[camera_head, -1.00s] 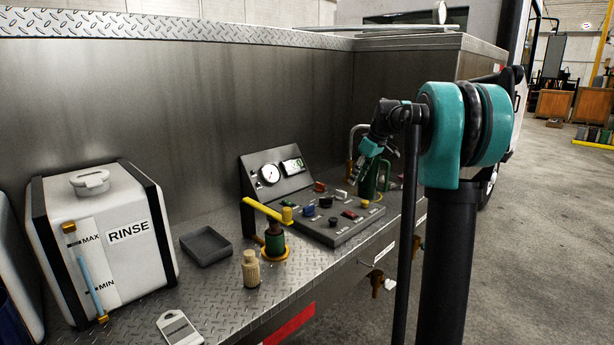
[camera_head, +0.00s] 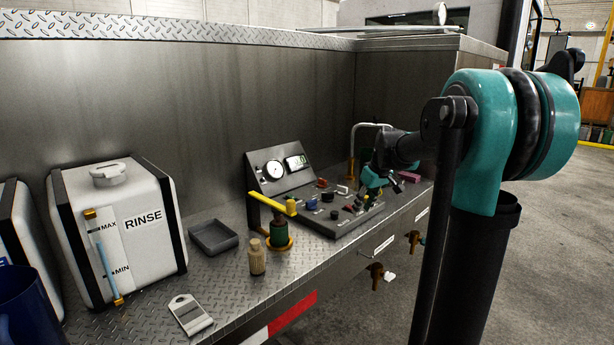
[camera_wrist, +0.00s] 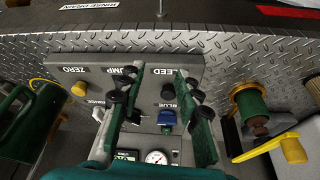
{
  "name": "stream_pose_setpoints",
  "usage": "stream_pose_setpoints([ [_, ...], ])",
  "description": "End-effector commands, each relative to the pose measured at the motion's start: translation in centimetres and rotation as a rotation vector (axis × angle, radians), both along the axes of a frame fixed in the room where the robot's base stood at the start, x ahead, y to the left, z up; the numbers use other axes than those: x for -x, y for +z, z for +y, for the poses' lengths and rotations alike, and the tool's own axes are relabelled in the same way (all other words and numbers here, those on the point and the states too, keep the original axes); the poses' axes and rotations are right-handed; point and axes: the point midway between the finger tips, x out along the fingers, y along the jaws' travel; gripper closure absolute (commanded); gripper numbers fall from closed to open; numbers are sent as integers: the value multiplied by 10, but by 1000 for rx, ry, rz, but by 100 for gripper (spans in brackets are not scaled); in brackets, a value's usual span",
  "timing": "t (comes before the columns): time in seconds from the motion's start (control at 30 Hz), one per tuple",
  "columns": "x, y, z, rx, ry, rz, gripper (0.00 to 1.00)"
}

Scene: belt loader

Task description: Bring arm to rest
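My gripper (camera_head: 378,181) hangs at the end of my arm over the right part of the grey control panel (camera_head: 345,222), in the head view. In the wrist view my gripper (camera_wrist: 160,92) shows two teal fingers with black tips, spread well apart, with no object held between them. The panel (camera_wrist: 146,82) lies beyond the fingers, with a blue knob (camera_wrist: 166,117) visible in the gap. Whether the fingertips touch anything on the panel cannot be told. The panel's gauge (camera_head: 274,169) and display stand at its back.
A yellow-handled valve (camera_head: 272,202) stands left of the panel. A beige bottle (camera_head: 257,257), a dark tray (camera_head: 213,238), a white RINSE tank (camera_head: 118,225) and a grey tag (camera_head: 190,314) are on the tread-plate deck. Open floor lies to the right.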

Motion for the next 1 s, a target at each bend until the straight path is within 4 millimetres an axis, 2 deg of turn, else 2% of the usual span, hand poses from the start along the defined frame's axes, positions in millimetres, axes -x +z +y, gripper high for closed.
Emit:
stream_pose_setpoints([
  [0.17, 77, -50, 2, 8, -147, 8, 66],
  [0.4, 203, -132, -1, 10, -385, 3, 66],
  [0.53, 256, -166, -5, 7, -484, -7, 66],
  [0.6, 275, -179, -7, 5, -520, -11, 66],
  [0.7, 292, -190, -8, 2, -553, -15, 66],
  [1.0, 297, -194, -9, 1, -566, -18, 66],
])
